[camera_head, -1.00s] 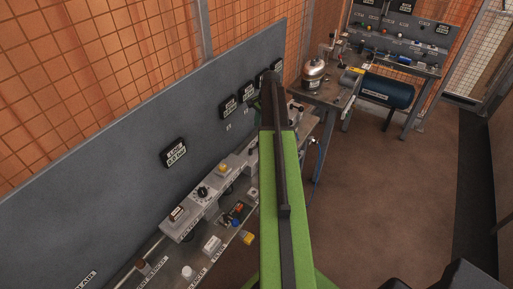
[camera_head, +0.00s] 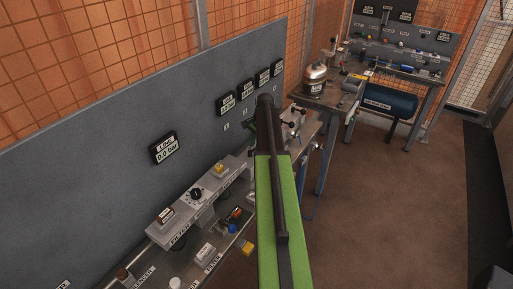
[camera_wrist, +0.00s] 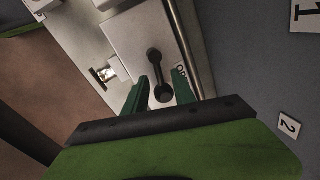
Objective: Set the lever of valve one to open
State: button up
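In the wrist view, my gripper (camera_wrist: 160,76) has its two green fingers apart, one on each side of a dark lever (camera_wrist: 157,68). The lever sits on a pale valve block (camera_wrist: 125,37) and has a round knob at each end. The nearer knob lies between the fingers; I cannot tell whether either finger touches it. Part of a label, seemingly starting "OP", shows beside the right finger. A plate marked 1 (camera_wrist: 304,13) is on the grey panel.
A plate marked 2 (camera_wrist: 289,127) is further along the panel. A grey control box (camera_head: 187,212) and small parts crowd the bench left of my arm. The brown floor (camera_head: 380,210) at right is open.

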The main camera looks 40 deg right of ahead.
grip_shut()
dwell(1.2)
